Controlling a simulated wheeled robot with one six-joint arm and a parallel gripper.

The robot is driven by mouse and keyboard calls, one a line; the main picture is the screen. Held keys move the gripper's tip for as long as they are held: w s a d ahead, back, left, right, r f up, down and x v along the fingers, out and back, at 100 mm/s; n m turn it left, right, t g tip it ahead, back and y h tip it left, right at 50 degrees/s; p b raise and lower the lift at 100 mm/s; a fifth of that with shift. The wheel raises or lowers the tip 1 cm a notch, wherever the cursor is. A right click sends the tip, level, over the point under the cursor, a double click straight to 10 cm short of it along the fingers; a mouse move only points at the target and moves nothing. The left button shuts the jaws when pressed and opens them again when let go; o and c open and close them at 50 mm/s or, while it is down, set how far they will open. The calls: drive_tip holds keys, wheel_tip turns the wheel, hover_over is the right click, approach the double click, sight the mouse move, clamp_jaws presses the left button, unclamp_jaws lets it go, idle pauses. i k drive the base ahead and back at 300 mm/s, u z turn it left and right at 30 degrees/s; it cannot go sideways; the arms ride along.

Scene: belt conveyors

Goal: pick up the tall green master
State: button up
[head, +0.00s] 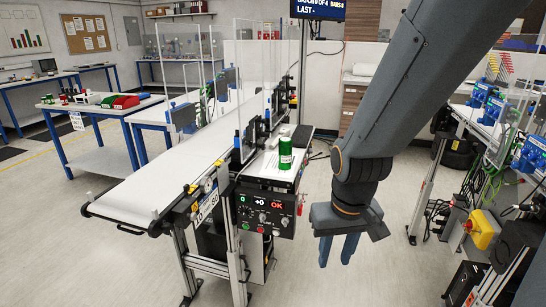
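A tall green cylinder (285,153) with a pale band stands upright on the small white shelf (268,168) beside the belt conveyor, above the control box. My gripper (337,252) hangs in front and to the right of the shelf, pointing down. Its two blue fingers are apart with a gap between them, and nothing shows in it. It is clear of the green cylinder.
The control box (268,212) with lit displays is mounted under the shelf. The white conveyor belt (150,185) runs to the left, with clear panels behind. A table (95,108) at the far left holds red and green items. The floor around my gripper is free.

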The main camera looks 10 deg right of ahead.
sight(285, 144)
drive_tip(key=u, duration=0.6)
drive_tip(key=i, duration=0.85)
drive_tip(key=z, duration=0.2)
